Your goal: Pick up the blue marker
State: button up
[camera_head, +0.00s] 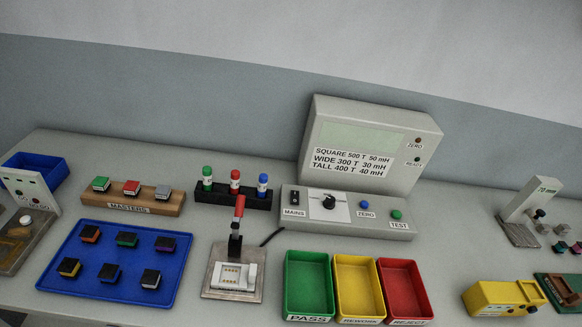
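The blue marker (262,186) stands upright in a black holder (222,192) on the bench, at the right end of a row of three. A red marker (235,182) stands in the middle and a green marker (207,178) at the left. Each has a coloured cap and a pale label. My gripper does not show in the head camera view.
A grey meter (366,150) with a control panel stands right of the holder. A clamp fixture with a red-handled lever (238,210) stands in front. A blue tray (70,285), a wooden MASTERS block (170,208) and green (290,290), yellow (345,290) and red (395,290) bins are nearby.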

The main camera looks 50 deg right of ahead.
aim_at(263, 177)
jog(key=z, duration=0.6)
jog(key=i, duration=0.95)
jog(key=z, duration=0.55)
